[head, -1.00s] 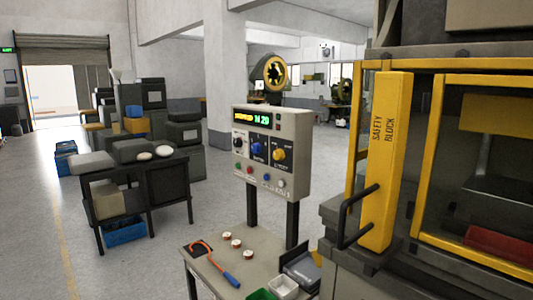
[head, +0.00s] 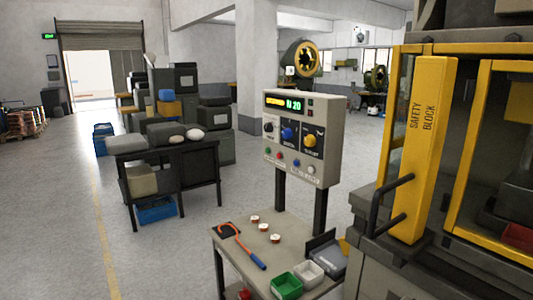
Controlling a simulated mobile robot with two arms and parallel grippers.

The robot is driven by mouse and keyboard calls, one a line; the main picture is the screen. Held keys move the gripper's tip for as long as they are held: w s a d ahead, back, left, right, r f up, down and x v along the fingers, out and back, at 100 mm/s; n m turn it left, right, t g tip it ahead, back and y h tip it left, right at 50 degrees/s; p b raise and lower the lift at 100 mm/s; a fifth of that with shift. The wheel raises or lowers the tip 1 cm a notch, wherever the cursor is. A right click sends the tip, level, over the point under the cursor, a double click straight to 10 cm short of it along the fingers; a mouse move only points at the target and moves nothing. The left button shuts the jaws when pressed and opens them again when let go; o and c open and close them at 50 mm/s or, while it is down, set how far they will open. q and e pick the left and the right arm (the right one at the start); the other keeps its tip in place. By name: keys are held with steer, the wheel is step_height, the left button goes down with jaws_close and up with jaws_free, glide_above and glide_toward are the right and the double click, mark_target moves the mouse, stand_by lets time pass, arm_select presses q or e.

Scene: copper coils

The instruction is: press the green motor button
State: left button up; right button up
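The control panel (head: 302,150) is a pale grey box on two dark posts, near the middle of the head view. Its display (head: 289,104) is lit in yellow and green. A row of small buttons runs along its lower part. The green button (head: 268,149) is at the left end of this row, with a red button (head: 280,155) to its right. Larger black, blue and yellow knobs sit above the row. The labels are too small to read. Neither of my grippers is in view.
A small table (head: 228,258) below the panel holds an orange hook tool (head: 241,244), several coils, a green bin (head: 287,286) and a white bin. A yellow safety block (head: 422,150) and press stand at the right. Open floor (head: 165,260) lies at the left.

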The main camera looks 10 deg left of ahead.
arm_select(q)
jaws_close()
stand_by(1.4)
